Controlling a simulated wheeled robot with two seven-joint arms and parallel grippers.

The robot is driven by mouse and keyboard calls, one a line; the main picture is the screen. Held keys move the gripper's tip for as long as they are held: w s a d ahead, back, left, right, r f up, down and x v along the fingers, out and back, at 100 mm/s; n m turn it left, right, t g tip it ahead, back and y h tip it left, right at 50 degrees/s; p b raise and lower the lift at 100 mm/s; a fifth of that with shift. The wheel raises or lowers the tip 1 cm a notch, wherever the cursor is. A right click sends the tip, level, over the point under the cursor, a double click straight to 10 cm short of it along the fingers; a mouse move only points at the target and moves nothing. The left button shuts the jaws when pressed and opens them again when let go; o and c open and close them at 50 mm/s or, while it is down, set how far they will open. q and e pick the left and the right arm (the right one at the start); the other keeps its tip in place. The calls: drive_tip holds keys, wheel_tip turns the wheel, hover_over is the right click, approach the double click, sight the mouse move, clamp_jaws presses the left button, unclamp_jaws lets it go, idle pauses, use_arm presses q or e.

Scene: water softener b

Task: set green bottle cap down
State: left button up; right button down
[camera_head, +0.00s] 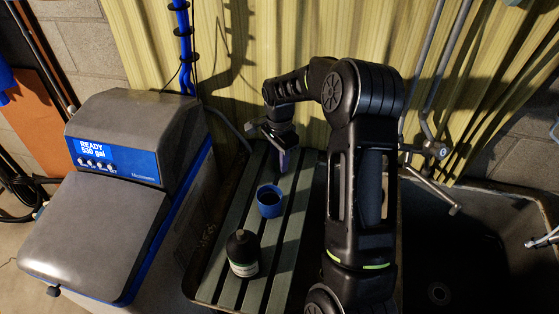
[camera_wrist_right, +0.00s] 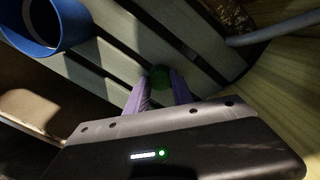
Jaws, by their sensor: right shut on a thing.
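My right gripper (camera_head: 283,165) points down over the slatted grey-green bench (camera_head: 219,255), near its back end. In the right wrist view its purple fingers (camera_wrist_right: 159,88) are shut on the small, round, dark green bottle cap (camera_wrist_right: 159,76). The cap sits at the fingertips, close to the slats; I cannot tell whether it touches them. In the head view I cannot make out the cap. A dark bottle (camera_head: 242,252) with a pale label stands near the bench's front. My left gripper is not in view.
A blue cup (camera_head: 270,201) stands on the slats just in front of the right gripper; it also shows in the right wrist view (camera_wrist_right: 48,24). A water softener (camera_head: 120,170) is on the left. A dark sink (camera_head: 470,240) is on the right. A yellow curtain (camera_head: 240,50) hangs behind.

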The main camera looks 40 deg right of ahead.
drive_tip(key=shift+f, duration=0.25)
drive_tip(key=c, duration=1.1)
unclamp_jaws()
drive_tip(key=shift+r, duration=0.15)
drive_tip(key=shift+r, duration=0.25)
wheel_tip(320, 180, up, 4)
drive_tip(key=shift+f+p, duration=0.15)
drive_tip(key=shift+p, duration=1)
wheel_tip(320, 180, up, 8)
